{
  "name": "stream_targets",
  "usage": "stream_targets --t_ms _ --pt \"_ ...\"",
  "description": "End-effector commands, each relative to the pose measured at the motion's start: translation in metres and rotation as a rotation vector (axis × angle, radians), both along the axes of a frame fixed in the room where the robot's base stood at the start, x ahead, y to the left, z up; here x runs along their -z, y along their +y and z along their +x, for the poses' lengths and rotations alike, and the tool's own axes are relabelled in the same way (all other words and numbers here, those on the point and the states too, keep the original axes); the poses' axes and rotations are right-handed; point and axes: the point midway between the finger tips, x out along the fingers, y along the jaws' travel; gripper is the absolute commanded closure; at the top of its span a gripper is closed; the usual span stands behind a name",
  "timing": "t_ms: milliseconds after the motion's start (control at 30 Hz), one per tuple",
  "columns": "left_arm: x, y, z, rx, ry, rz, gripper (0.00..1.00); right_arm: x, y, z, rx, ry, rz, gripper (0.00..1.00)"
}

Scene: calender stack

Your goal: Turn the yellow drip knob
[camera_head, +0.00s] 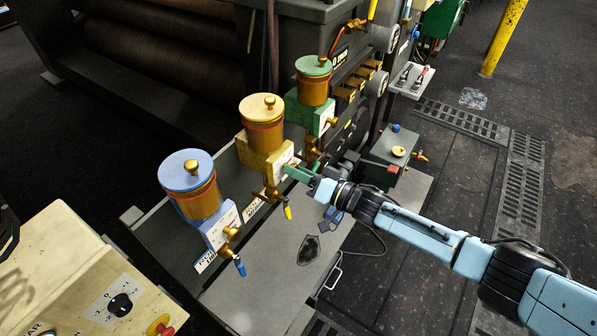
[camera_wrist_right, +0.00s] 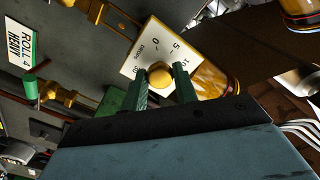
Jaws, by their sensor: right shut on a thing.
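The yellow lubricator has a yellow block (camera_head: 258,150) under a brass-coloured cup with a yellow lid (camera_head: 262,107). A white dial plate (camera_head: 283,157) is on its front face. My right gripper (camera_head: 291,170) reaches in from the right, its green fingers at this dial. In the right wrist view the round brass-yellow drip knob (camera_wrist_right: 160,74) sits on the white numbered dial (camera_wrist_right: 152,48), between the two green fingers (camera_wrist_right: 161,84). The right gripper is shut on the knob. The fingers hide the knob in the head view. My left gripper is not in view.
A blue lubricator (camera_head: 192,188) stands left of the yellow one and a green lubricator (camera_head: 313,85) behind it. A yellow-tipped valve lever (camera_head: 287,211) hangs just below my gripper. A dark green box (camera_head: 388,160) stands close to my right arm.

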Motion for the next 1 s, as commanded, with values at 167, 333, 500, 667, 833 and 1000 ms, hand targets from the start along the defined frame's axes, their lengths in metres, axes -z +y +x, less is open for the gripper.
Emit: stream_targets --t_ms 167,333,500,667,833,1000 --pt "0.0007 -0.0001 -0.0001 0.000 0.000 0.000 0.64 -0.0001 -0.0003 0.0002 0.000 0.040 0.027 0.94" --pt "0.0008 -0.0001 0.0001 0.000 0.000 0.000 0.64 -0.0001 -0.0002 0.0001 0.000 0.056 0.037 0.94" --pt "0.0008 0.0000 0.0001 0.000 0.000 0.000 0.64 -0.0002 -0.0002 0.0002 0.000 0.057 0.038 0.94" --pt "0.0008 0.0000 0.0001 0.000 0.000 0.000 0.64 -0.0002 -0.0002 0.0002 0.000 0.057 0.038 0.94" --pt "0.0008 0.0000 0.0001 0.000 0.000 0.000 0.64 -0.0002 -0.0002 0.0002 0.000 0.056 0.037 0.53" --pt "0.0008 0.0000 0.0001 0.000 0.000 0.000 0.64 -0.0001 -0.0001 0.0002 0.000 0.056 0.037 0.50"
